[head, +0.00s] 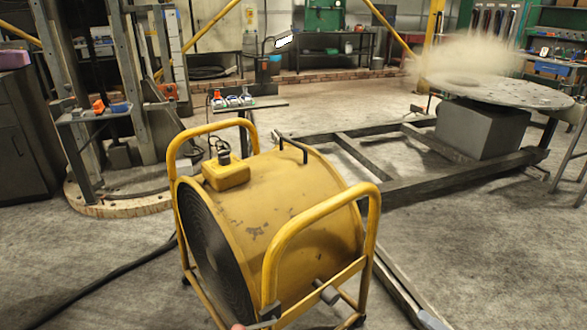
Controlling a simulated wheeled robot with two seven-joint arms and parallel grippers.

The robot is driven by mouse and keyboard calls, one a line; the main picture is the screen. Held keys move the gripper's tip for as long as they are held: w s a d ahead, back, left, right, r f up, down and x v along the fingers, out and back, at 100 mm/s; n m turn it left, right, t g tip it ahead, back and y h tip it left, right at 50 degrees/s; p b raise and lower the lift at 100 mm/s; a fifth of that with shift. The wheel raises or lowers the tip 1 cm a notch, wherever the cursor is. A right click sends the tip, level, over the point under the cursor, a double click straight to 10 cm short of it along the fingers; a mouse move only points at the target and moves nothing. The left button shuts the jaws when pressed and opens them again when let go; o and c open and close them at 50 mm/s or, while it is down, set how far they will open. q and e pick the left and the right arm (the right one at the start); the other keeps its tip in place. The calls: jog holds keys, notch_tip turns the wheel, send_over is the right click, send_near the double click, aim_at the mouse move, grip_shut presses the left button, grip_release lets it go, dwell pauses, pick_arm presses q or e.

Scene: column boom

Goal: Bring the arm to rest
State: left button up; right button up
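No gripper of mine shows in the head view, and I cannot make out an arm at rest or in motion. A tall grey metal column (57,75) stands at the left on a round base (120,203). A yellow drum-shaped blower (300,205) in a tubular yellow frame fills the middle foreground. Its dark round grille (212,255) faces the lower left. At the right, a round metal table (500,92) sits over a grey block. A beige blurred haze (470,60) hangs over its left part.
Long dark floor beams (460,178) run under the round table and to the right of the blower. A black hose (105,268) lies on the floor at the left. A small stand (240,102) holds small items behind the blower. Open concrete floor shows at the lower right.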

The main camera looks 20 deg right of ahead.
jog(key=s+a+r+m+g+h, duration=0.2)
jog(key=s+a+m+g, duration=0.35)
jog(key=a+m, duration=0.35)
jog(key=s+a+r+m+g+h, duration=0.1)
jog(key=s+a+m+g+h, duration=0.35)
jog(key=m, duration=0.75)
pick_arm(q)
jog(key=w+d+f+t+h+b, duration=0.2)
jog(key=d+f+h+b, duration=0.55)
jog(key=b, duration=1.55)
pick_arm(e)
jog(key=w+a+f+t+y, duration=0.4)
jog(key=a+f+y, duration=0.1)
jog(key=a, duration=0.3)
jog(key=w+a+f+t+y, duration=0.3)
jog(key=w+a+f+y, duration=0.15)
jog(key=a, duration=0.35)
pick_arm(q)
jog(key=s+a+r+g+y+p, duration=0.2)
jog(key=a+r+y+p, duration=0.6)
jog(key=p, duration=2)
jog(key=shift+r+g, duration=0.4)
jog(key=shift+r, duration=0.3)
pick_arm(e)
jog(key=s+d+r+g+h, duration=0.2)
jog(key=d+r, duration=0.5)
jog(key=r, duration=0.4)
jog(key=shift+s+r+n+g+h, duration=0.15)
jog(key=shift+s+n+g+h, duration=0.25)
jog(key=shift+h, duration=0.8)
